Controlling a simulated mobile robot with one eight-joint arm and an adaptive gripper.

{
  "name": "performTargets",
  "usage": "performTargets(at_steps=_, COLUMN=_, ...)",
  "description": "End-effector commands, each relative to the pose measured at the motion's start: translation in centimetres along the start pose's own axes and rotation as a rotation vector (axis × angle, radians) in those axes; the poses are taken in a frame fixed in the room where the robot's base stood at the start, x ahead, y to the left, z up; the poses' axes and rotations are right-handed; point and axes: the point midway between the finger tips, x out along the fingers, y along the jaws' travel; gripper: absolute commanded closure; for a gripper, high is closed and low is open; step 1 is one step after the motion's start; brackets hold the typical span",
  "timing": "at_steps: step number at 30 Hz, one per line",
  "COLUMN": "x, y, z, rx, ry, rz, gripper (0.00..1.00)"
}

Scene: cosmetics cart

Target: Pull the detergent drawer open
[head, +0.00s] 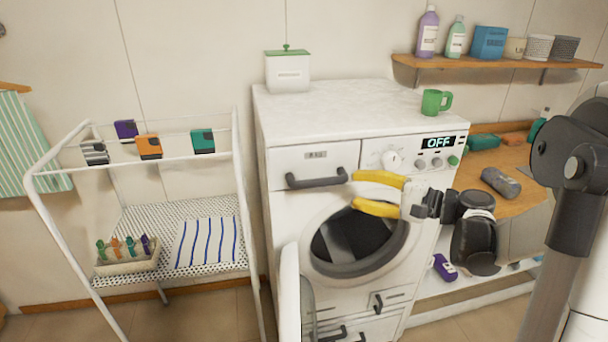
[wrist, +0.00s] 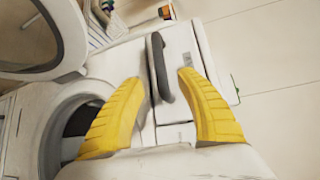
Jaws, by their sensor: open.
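The detergent drawer (head: 283,172) is the white panel at the upper left of the washing machine front, and it looks shut. Its dark bar handle (head: 317,181) runs across its lower edge. My gripper (head: 353,191) has two yellow fingers, spread apart and empty, just right of the handle in the head view. In the wrist view the handle (wrist: 160,68) shows between and beyond the fingertips (wrist: 163,76), with gaps on both sides. I see no finger touching it. How far the fingertips are from the drawer front is hard to tell.
The washer door (head: 289,295) stands open below the drawer, toward the left. The control panel (head: 414,152) reads OFF. A green mug (head: 436,102) and white box (head: 287,73) stand on top. A white cart (head: 45,200) stands left; a wooden counter (head: 515,201) is right.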

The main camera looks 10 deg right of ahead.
Motion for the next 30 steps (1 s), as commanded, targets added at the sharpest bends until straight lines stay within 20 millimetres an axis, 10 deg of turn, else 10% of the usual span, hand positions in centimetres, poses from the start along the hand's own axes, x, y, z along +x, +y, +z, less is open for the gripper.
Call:
performTargets(at_steps=16, x=9.3, y=0.2, z=0.1, rx=-0.001, ry=-0.003, rz=0.002, gripper=0.57)
performTargets(at_steps=30, x=10.6, y=0.1, z=0.0, rx=-0.001, ry=0.0, rz=0.001, gripper=0.65)
